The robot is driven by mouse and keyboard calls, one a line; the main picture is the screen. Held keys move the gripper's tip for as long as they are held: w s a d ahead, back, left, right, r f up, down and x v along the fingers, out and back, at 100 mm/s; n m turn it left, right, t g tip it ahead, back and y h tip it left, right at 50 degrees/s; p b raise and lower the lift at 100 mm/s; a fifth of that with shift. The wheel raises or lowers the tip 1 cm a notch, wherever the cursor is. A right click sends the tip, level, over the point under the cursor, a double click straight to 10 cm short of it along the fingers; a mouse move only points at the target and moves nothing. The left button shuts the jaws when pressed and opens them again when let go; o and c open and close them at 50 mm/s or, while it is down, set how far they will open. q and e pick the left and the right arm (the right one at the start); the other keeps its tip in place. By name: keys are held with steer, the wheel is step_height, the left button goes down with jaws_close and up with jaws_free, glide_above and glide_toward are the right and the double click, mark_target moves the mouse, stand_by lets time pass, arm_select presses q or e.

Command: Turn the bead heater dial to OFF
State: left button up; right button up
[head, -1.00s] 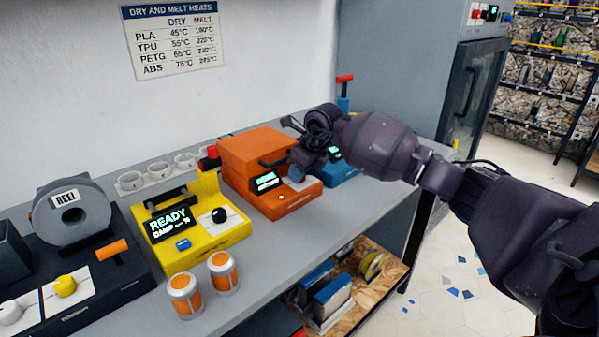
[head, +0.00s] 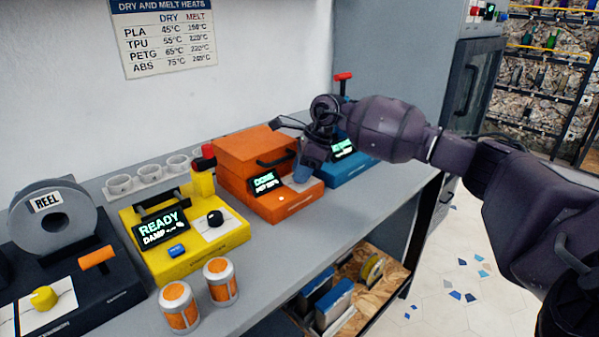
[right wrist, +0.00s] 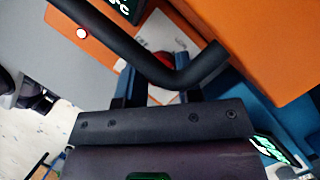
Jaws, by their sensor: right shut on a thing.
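The orange machine (head: 258,160), which looks like the bead heater, stands on the grey bench with a lit screen (head: 265,181) that reads DONE on its top line. My right gripper (head: 304,176) is down at the white dial plate on the machine's right front. In the right wrist view a red dial (right wrist: 163,59) shows between the two fingers of the right gripper (right wrist: 158,75), which are shut on it. The black bar handle partly covers the dial there, and I cannot read its setting. The head view hides the dial behind the gripper. My left gripper is out of view.
A black bar handle (right wrist: 150,58) passes close to the right gripper. A yellow machine (head: 190,240) with a black dial stands left, a blue machine (head: 345,168) right. Two orange-labelled jars (head: 220,282) stand at the bench's front.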

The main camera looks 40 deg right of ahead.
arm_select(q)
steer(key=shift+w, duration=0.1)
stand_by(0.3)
arm_select(e)
steer(key=o, duration=0.9)
arm_select(q)
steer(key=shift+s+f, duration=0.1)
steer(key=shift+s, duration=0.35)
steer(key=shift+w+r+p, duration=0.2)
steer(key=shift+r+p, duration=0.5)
steer(key=shift+p, duration=0.1)
arm_select(e)
steer(key=v, duration=1)
steer(key=shift+s+d+r, duration=0.1)
steer(key=shift+r, duration=0.3)
